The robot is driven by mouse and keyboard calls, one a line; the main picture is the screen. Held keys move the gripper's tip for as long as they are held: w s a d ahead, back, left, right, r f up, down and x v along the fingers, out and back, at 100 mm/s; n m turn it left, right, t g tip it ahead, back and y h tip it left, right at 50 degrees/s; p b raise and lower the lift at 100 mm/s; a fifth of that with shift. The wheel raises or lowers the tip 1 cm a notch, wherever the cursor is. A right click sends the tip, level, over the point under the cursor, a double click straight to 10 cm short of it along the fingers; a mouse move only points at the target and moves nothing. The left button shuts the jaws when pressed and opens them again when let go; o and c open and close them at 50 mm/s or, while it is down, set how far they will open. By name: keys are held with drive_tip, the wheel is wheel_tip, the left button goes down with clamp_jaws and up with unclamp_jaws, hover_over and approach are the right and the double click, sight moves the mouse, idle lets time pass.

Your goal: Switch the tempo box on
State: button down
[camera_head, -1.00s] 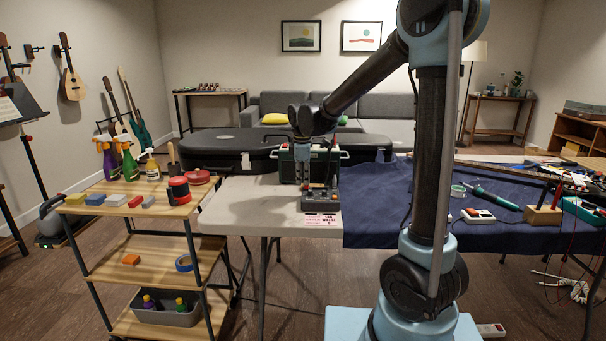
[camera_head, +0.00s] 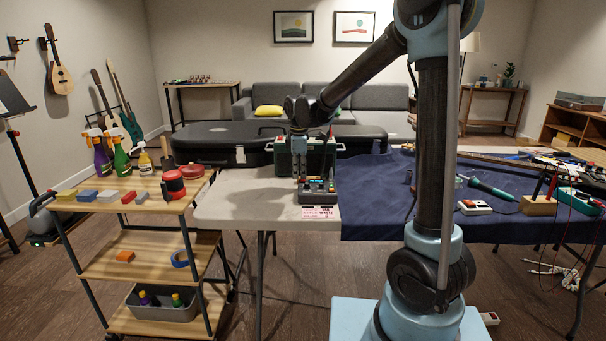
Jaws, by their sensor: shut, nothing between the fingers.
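The tempo box is most likely the small dark grey box (camera_head: 317,191) with knobs or buttons on top, near the front edge of the pale table. A pink and white printed label (camera_head: 319,212) lies in front of it. My gripper (camera_head: 301,178) is shut and empty, pointing down at the left part of the box's top. I cannot tell whether its fingertips touch the box or sit just above it. The fingers hide part of the box's top, and its switch is too small to make out.
A dark green case (camera_head: 287,158) stands right behind the box. The bare pale table (camera_head: 240,203) is clear to the left. A blue cloth (camera_head: 385,215) with tools covers the table on the right. A wooden cart (camera_head: 150,187) with bottles and blocks stands at the left.

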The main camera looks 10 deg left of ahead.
drive_tip(key=shift+s, duration=0.85)
drive_tip(key=shift+d+r, duration=0.1)
drive_tip(key=shift+r, duration=0.05)
wheel_tip(320, 180, up, 14)
drive_tip(key=s, duration=0.2)
drive_tip(key=shift+f, duration=0.25)
drive_tip(key=shift+d, duration=0.1)
